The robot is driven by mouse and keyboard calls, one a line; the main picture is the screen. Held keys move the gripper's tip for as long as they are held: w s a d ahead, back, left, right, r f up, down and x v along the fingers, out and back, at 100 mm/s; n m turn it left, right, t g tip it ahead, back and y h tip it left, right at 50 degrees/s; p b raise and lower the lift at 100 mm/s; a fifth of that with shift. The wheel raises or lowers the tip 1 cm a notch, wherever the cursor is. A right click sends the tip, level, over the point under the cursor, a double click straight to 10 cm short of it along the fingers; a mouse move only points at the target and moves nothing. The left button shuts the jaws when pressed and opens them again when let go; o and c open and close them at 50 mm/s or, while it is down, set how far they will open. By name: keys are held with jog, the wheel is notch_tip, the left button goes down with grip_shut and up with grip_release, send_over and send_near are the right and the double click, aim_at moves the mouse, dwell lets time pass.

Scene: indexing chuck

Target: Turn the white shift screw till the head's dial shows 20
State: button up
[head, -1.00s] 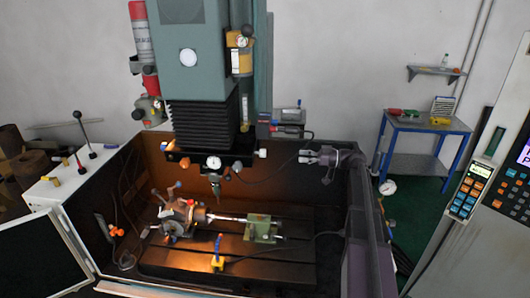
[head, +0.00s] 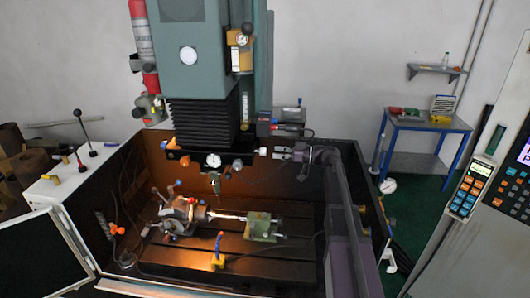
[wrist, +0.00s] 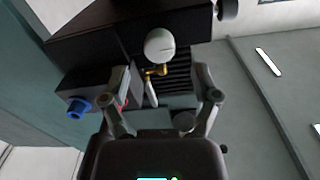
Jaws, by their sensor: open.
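A dark block under the machine's spindle head carries a round white dial (head: 213,160); its reading is too small to tell. A small white knob (head: 262,151) sticks out at the block's right end and may be the shift screw. My gripper (head: 279,152) is just right of this knob, pointing left, apart from it. In the wrist view my gripper (wrist: 162,88) is open and empty. A white rounded part (wrist: 160,45) with a gold fitting shows beyond and between its fingers; I cannot tell whether it is the screw or the dial.
A chuck (head: 178,213) and a green block (head: 259,225) stand on the machine table below. A blue knob (wrist: 78,108) on a dark box is close left of my fingers. The enclosure wall (head: 285,175) is behind. A blue side table (head: 428,124) stands farther right.

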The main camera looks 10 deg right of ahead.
aim_at(265, 151)
jog(key=shift+x, duration=2.35)
grip_shut()
